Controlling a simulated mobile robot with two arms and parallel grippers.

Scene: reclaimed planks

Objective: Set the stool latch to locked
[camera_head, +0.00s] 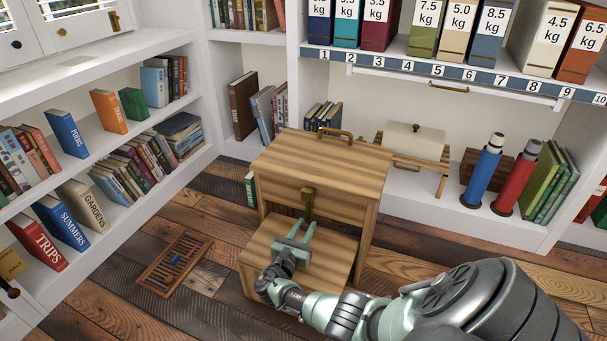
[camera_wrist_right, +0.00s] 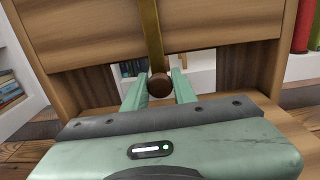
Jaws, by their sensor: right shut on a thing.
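The wooden step stool (camera_head: 320,158) stands on the floor, with a lower step (camera_head: 262,253) in front. A brass latch (camera_head: 307,195) hangs on its front, below the top. In the right wrist view the latch arm (camera_wrist_right: 151,35) runs down, close to upright, to a round brown knob (camera_wrist_right: 160,86). My right gripper (camera_head: 298,231) reaches in above the lower step. Its green fingers (camera_wrist_right: 160,92) are on either side of the knob and shut on it. In the head view the knob is hard to make out behind the fingers. My left gripper is not in view.
A floor vent grille (camera_head: 175,262) lies left of the stool. Bookshelves (camera_head: 120,120) line the left and back. A blue cylinder (camera_head: 482,172) and a red cylinder (camera_head: 517,180) stand on the low shelf at right.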

